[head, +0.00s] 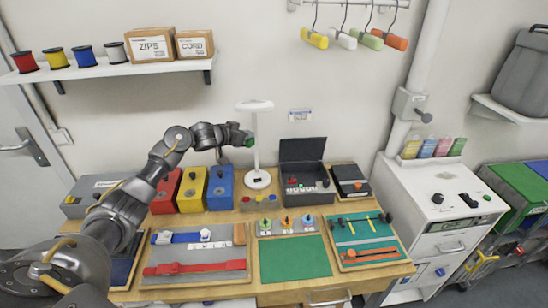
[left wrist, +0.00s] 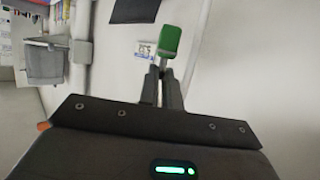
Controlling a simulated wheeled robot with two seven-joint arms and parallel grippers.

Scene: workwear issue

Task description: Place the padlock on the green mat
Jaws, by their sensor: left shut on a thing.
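The padlock (head: 250,142) has a green body and hangs in the air above the table, beside the white stand. My left gripper (head: 243,137) is shut on it. In the left wrist view the green padlock (left wrist: 170,42) sticks out past the fingertips (left wrist: 164,74), with a grey part between them. The green mat (head: 295,259) lies flat and bare at the front middle of the table, well below the gripper and to its right. My right gripper is not in view.
The white stand (head: 256,150) rises close to the padlock. Behind the mat are a strip of coloured tags (head: 286,224) and an open dark case (head: 305,185). Boards with tools (head: 365,240) and straps (head: 195,255) flank the mat. Yellow and blue boxes (head: 220,187) stand at the back.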

